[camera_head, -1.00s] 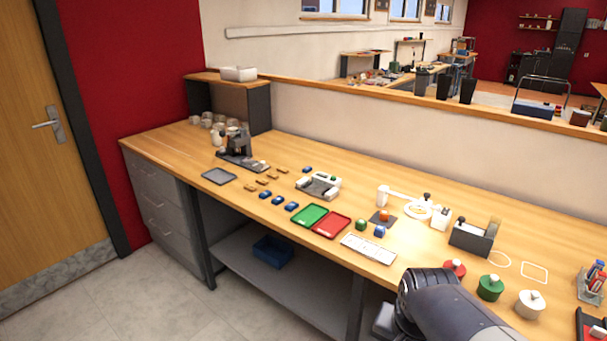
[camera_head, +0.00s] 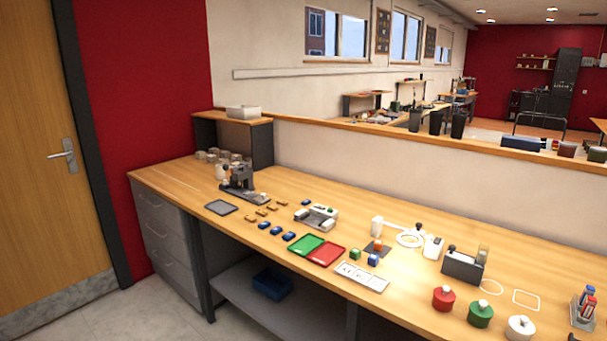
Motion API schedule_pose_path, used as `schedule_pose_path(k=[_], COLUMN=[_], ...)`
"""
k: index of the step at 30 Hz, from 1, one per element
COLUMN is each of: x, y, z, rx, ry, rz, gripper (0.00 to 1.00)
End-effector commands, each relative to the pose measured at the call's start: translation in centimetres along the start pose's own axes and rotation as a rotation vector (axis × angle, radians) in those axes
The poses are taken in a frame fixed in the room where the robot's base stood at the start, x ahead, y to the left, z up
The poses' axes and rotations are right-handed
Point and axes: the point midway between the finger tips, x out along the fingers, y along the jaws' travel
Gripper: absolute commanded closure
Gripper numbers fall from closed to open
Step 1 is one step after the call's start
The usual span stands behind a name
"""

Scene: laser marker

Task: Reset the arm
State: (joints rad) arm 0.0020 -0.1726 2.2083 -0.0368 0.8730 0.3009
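Neither my arm nor my gripper shows in the head camera view now. On the long wooden workbench (camera_head: 330,202) stands a small dark machine (camera_head: 237,178) at the left. A white and grey device (camera_head: 317,216) stands near the middle. A green tray (camera_head: 306,245) and a red tray (camera_head: 326,254) lie side by side at the front edge.
Red (camera_head: 443,298), green (camera_head: 480,314) and white (camera_head: 520,328) lidded pots stand at the front right. A black dispenser (camera_head: 463,266) and a pen holder (camera_head: 584,307) stand nearby. Small brown and blue blocks lie left of the trays. A low wall (camera_head: 360,165) runs behind the bench.

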Motion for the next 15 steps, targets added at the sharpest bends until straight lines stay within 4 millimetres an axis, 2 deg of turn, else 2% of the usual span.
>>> schedule_pose_path(k=[15], x=[-0.55], y=[0.44], z=[0.2], rx=[-0.029], ry=[0.078], rz=[-0.008], gripper=[0.53])
